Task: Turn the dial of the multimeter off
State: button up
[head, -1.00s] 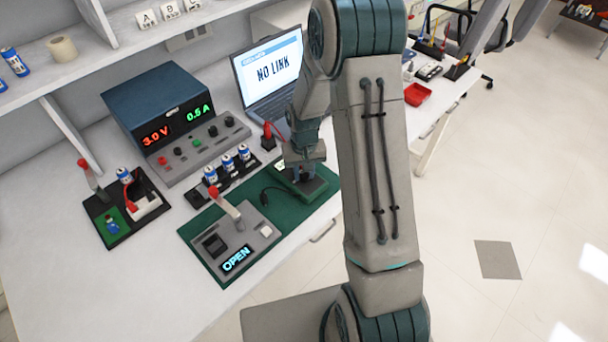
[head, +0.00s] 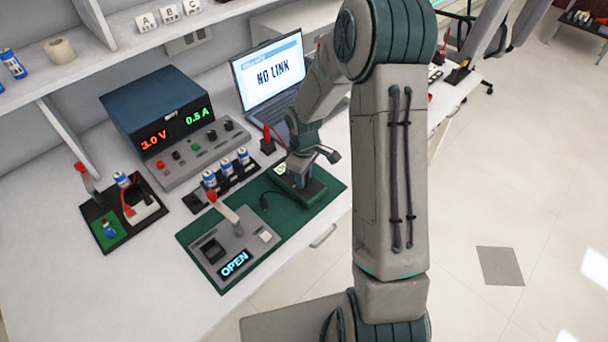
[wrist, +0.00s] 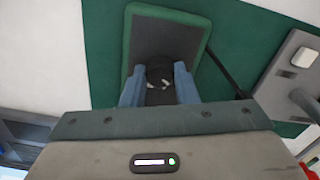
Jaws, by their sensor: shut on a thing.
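The multimeter (head: 316,196), with a green casing and dark face, lies on the green mat (head: 268,193) near the table's front edge. In the wrist view, the multimeter (wrist: 127,62) shows its dark round dial (wrist: 160,70) with small pale marks. My gripper (head: 299,182) is down over the meter from above. In the wrist view, the blue fingers of my gripper (wrist: 159,82) are shut on the dial, one on each side. In the head view, the gripper and wrist hide the dial. The setting it points to cannot be read.
A grey panel (head: 236,247) reading OPEN, with a red-knobbed lever, stands left of the meter. A battery holder (head: 226,184), a power supply (head: 155,106) and a laptop (head: 270,73) reading NO LINK stand behind. A dark lead (head: 267,202) lies beside the meter.

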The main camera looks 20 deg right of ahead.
jog(key=shift+n, duration=0.6)
jog(key=o, duration=1)
jog(key=shift+r, duration=0.15)
notch_tip(320, 180, up, 14)
jog(key=shift+f, duration=0.2)
